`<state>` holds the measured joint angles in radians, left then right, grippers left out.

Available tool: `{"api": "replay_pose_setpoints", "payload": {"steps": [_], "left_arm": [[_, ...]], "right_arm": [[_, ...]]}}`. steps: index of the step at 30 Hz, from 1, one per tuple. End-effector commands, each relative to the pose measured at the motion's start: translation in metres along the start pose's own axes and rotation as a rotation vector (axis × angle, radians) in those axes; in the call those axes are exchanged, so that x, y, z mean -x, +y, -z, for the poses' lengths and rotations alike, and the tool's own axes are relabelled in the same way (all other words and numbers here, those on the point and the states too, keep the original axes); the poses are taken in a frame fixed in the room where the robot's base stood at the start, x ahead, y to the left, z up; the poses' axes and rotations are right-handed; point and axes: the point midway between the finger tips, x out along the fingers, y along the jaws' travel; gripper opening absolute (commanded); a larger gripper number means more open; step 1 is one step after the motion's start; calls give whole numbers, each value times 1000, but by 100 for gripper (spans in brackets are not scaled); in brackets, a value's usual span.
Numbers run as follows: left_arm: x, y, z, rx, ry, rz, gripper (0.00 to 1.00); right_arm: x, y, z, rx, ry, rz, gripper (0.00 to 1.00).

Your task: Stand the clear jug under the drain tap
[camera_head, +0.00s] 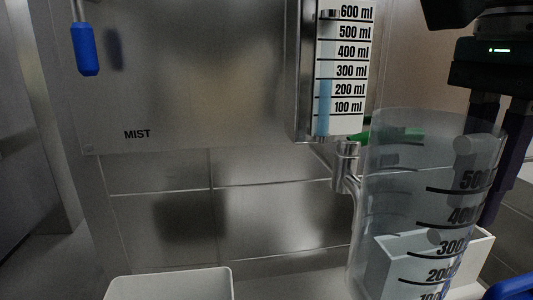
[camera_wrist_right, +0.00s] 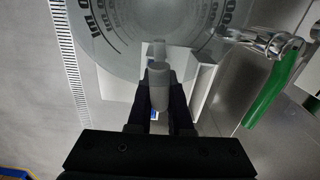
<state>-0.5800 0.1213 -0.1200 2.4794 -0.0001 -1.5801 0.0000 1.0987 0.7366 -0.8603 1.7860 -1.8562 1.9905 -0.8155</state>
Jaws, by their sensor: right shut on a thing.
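The clear jug (camera_head: 405,185), with black ml marks, is upright at the right of the head view and looks empty. My right gripper (camera_head: 497,150) is shut on its grey handle (camera_wrist_right: 158,85). The metal drain tap (camera_head: 347,165), with a green lever (camera_head: 400,133), sits below the sight gauge, just left of the jug in the head view. The tap (camera_wrist_right: 262,40) and lever (camera_wrist_right: 268,98) also show right of the jug (camera_wrist_right: 125,50) in the right wrist view. I cannot tell whether the jug's mouth is beneath the outlet. My left gripper is not in view.
The gauge (camera_head: 323,110) shows blue liquid between 200 and 300 ml. A white open box (camera_head: 478,250) stands behind the jug. A white tray (camera_head: 170,285) is at the bottom left. A blue pull handle (camera_head: 85,50) hangs at the upper left. A blue object (camera_head: 515,288) is at the lower right.

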Motion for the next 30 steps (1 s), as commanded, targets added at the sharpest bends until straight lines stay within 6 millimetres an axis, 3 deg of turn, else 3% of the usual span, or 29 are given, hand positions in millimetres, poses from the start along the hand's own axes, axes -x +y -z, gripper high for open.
{"api": "replay_pose_setpoints", "payload": {"steps": [1,6,12,18,23,30], "left_arm": [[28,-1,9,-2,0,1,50],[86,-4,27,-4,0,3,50],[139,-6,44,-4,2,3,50],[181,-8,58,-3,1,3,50],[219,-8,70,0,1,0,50],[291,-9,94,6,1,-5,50]], "right_arm": [[35,-1,-4,105,1,9,0],[109,1,-18,573,3,17,0],[177,7,-31,1074,5,9,0],[230,14,-39,1465,2,-6,0],[266,21,-41,1471,-6,-9,0],[337,31,-43,1472,-10,-12,0]]}}
